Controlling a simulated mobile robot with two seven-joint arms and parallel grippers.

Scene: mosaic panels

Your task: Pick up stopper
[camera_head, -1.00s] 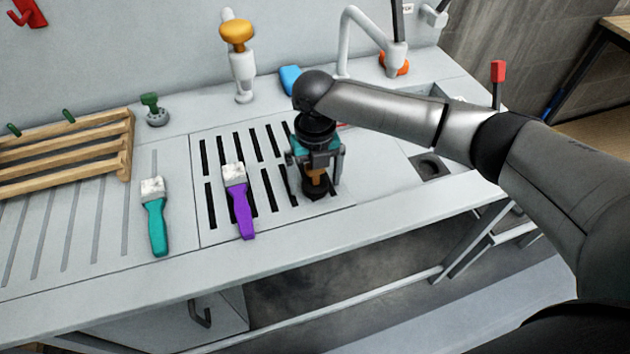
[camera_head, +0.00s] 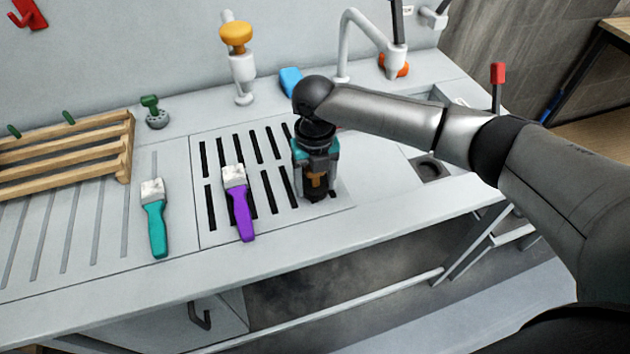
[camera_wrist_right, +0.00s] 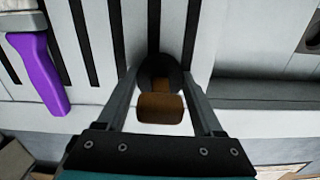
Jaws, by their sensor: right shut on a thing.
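The stopper (camera_head: 316,181) has a brown handle and a black base. It is upright at the right end of the slotted drain panel. My right gripper (camera_head: 317,190) points down over it, with its fingers shut on it from both sides. In the right wrist view the stopper's brown handle (camera_wrist_right: 160,108) shows between the fingers of the right gripper (camera_wrist_right: 160,76), and its black round base is by the fingertips. Whether the base still touches the panel cannot be told. My left gripper is not in view.
A purple brush (camera_head: 240,205) lies on the slotted panel (camera_head: 220,150), left of the gripper. A teal brush (camera_head: 156,220) lies farther left, near a wooden rack (camera_head: 70,160). A blue object (camera_head: 290,80) and a white tap (camera_head: 346,45) stand behind. A small basin (camera_head: 429,168) is at right.

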